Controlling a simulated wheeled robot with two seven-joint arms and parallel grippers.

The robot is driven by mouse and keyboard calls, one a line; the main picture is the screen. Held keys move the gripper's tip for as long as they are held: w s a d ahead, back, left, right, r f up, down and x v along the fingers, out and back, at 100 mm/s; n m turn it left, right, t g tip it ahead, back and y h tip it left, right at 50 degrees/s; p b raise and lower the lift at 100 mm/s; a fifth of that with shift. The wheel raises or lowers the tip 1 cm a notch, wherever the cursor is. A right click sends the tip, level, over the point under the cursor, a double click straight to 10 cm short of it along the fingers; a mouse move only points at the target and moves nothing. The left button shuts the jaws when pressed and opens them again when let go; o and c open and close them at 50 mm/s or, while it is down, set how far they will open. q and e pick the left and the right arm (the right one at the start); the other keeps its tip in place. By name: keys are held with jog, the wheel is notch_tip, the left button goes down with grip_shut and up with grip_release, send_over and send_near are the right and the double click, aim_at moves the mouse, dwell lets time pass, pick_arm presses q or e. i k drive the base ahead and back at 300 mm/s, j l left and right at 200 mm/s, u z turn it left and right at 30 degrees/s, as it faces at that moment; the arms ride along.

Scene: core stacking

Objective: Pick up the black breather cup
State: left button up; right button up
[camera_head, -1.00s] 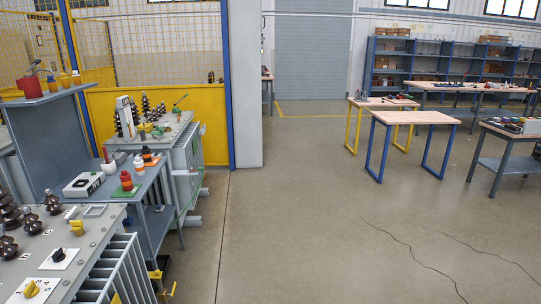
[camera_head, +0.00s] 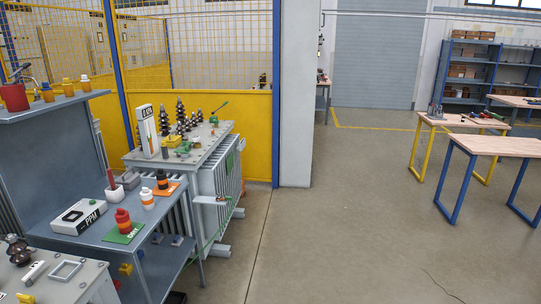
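I cannot tell for sure which thing is the black breather cup. A small black-topped piece (camera_head: 161,178) stands upright on an orange mat (camera_head: 173,188) on the blue-grey bench at left. A white bottle with an orange band (camera_head: 148,199) stands just in front of it. A red stacked piece (camera_head: 123,221) stands on a green mat (camera_head: 128,236) on the same bench. Neither of my grippers is in view.
The blue-grey bench (camera_head: 75,245) also bears a white PPM box (camera_head: 79,216) and a white cup with a red handle (camera_head: 113,188). A transformer (camera_head: 215,160) with dark insulators stands behind it. Floor to the right is clear; tables stand farther right.

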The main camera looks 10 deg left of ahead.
aim_at(162, 181)
jog(key=i, duration=0.95)
jog(key=i+u, duration=0.15)
jog(key=i, duration=0.75)
jog(key=i+u, duration=0.5)
jog(key=i+l+u, duration=0.2)
jog(key=i+u, duration=0.4)
jog(key=u, duration=0.25)
jog(key=i+u, duration=0.15)
jog(key=u, duration=0.25)
jog(key=i+u, duration=0.2)
jog(key=u, duration=0.2)
jog(key=i+l+u, duration=0.1)
jog(key=u, duration=0.3)
jog(key=i+l+u, duration=0.1)
jog(key=u, duration=0.3)
jog(key=i+l+u, duration=0.35)
jog(key=k+j, duration=0.05)
jog(key=j, duration=0.05)
